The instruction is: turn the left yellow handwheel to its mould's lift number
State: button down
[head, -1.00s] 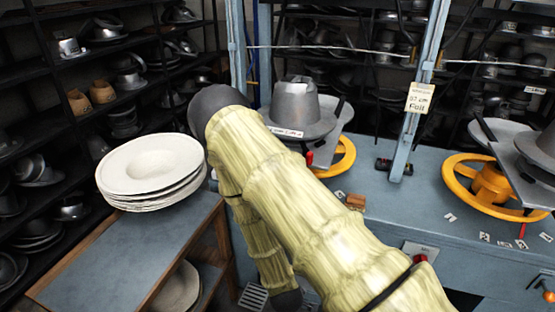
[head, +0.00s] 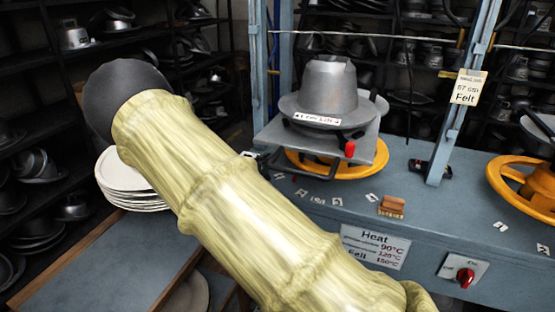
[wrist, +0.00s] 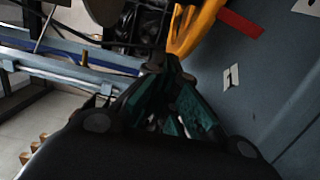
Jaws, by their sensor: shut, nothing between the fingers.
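The left yellow handwheel (head: 375,168) lies flat on the blue bench, partly hidden under a grey plate. A grey hat-shaped mould (head: 328,90) stands above it with a white label (head: 318,119); the label shows "Lift" and a figure that looks like 4. Small white number cards (head: 371,197) lie in front of the wheel. In the wrist view my gripper (wrist: 157,64) is shut and empty, its tips close to the yellow rim (wrist: 187,38); I cannot tell whether they touch. A red strip (wrist: 240,23) lies on the bench beside the rim. My arm hides most of the gripper in the head view.
A black handle with a red knob (head: 349,149) sticks out before the mould. A blue post (head: 455,110) stands to the right, then a second yellow handwheel (head: 525,185). A heat sign (head: 375,246) and red switch (head: 465,276) are on the bench front. White discs (head: 125,183) are stacked left.

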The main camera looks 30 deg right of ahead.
jog(key=d+b, duration=0.4)
jog(key=d, duration=0.5)
jog(key=shift+w+d, duration=0.25)
jog(key=shift+f, duration=0.1)
dwell(0.4)
